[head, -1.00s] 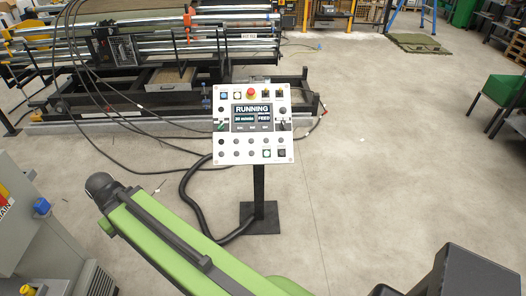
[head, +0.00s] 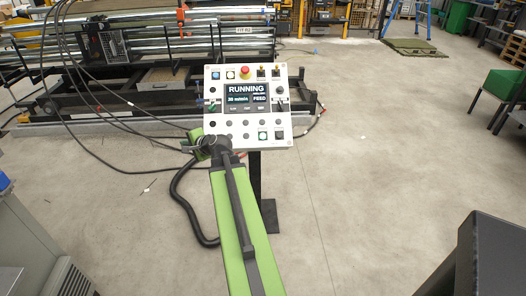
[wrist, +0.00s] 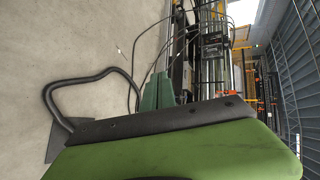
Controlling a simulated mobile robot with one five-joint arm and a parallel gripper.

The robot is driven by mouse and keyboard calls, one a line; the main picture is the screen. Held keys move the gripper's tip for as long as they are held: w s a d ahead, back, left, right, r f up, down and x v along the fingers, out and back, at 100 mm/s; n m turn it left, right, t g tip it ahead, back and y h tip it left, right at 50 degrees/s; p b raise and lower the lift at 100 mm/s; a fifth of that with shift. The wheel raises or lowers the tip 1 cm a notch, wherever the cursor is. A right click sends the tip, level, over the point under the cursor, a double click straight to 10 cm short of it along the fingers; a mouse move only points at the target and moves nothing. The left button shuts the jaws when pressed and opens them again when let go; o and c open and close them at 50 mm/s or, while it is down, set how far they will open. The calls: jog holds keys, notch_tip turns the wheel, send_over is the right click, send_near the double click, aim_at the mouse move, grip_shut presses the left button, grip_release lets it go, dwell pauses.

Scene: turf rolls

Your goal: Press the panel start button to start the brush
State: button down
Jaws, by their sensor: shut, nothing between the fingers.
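The control panel (head: 282,75) is a white plate on a black post in the head view. Its display (head: 247,93) reads RUNNING, 30 m/min and FEED. Several buttons surround it, including a red mushroom button (head: 245,71), a blue one (head: 215,73) and a lit green one (head: 263,136). Their small labels are unreadable, so I cannot tell which is the start button. My arm reaches up to the panel's lower left corner and partly covers it. My gripper (wrist: 157,92) is shut and empty; the wrist view shows no panel.
A long machine with metal rollers (head: 200,45) stands behind the panel. A grey cabinet (head: 35,250) is at lower left. The floor to the right is open.

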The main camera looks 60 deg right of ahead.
aim_at(264, 135)
jog(key=s+d+m+h+b, duration=0.4)
jog(key=s+d+m, duration=0.3)
jog(key=d, duration=0.6)
jog(key=s+d+f+m+g+h+b, duration=0.1)
jog(key=s+d+m+h+b, duration=0.2)
jog(key=s+d, duration=0.9)
jog(key=d+m+h, duration=0.1)
jog(key=m+h, duration=0.2)
jog(key=m, duration=0.1)
jog(key=shift+s+f+b, duration=0.25)
jog(key=shift+f+b, duration=0.05)
jog(key=shift+b, duration=0.1)
jog(key=w+d+f+b, duration=0.1)
jog(key=f+b, duration=0.1)
jog(key=w+d+f+b, duration=0.1)
jog(key=f+b, duration=0.1)
jog(key=w+d+f+b, duration=0.1)
jog(key=f+b, duration=0.1)
jog(key=shift+d+f, duration=0.1)
jog(key=shift+d, duration=0.3)
jog(key=shift+w+d+f+b, duration=0.2)
jog(key=shift+d+f+b, duration=0.1)
jog(key=shift+d+b, duration=0.1)
jog(key=shift+w+d+f+b, duration=0.15)
jog(key=shift+w+f+b, duration=0.05)
jog(key=shift+f+b, duration=0.1)
